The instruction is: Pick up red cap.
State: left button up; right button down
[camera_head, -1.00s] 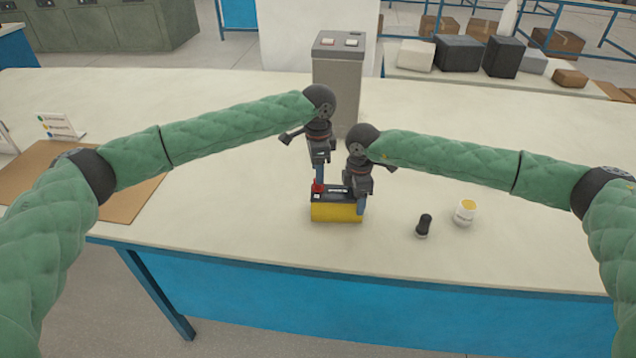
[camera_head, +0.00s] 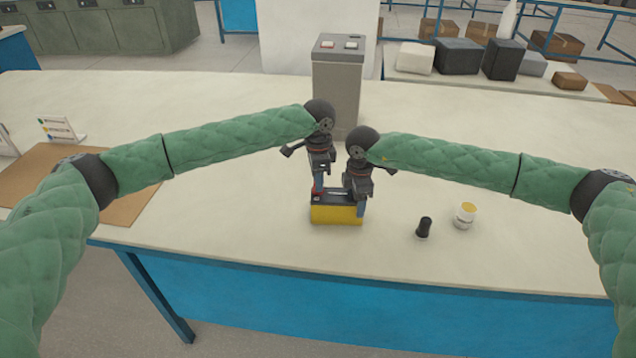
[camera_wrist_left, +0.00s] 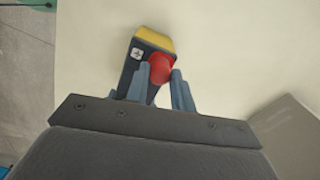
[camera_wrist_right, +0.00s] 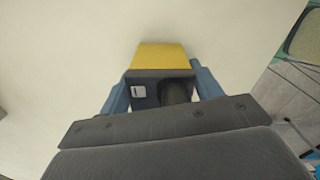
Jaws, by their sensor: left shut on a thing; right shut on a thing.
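A yellow battery (camera_head: 337,214) with a black top stands upright on the table, below both my grippers. A red cap (camera_wrist_left: 160,68) sits at the battery's left end; in the head view it is mostly hidden by fingers. My left gripper (camera_head: 317,190) comes down from above, its fingers on either side of the red cap. My right gripper (camera_head: 358,196) is shut on the battery's right part, with one finger on each side of it in the right wrist view. A dark round cap or terminal (camera_wrist_right: 175,92) shows between those fingers.
A small black cylinder (camera_head: 424,227) and a white cup with a yellow top (camera_head: 465,215) stand to the right. A grey box with buttons (camera_head: 338,80) stands behind my grippers. A brown board (camera_head: 125,200) lies at left. The table's front edge is close.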

pick_arm(q)
notch_tip(320, 180, up, 10)
grip_shut()
jog(key=shift+o, duration=1.7)
grip_release()
jog(key=c, duration=0.4)
jog(key=shift+r, duration=0.75)
jog(key=shift+r, duration=2.35)
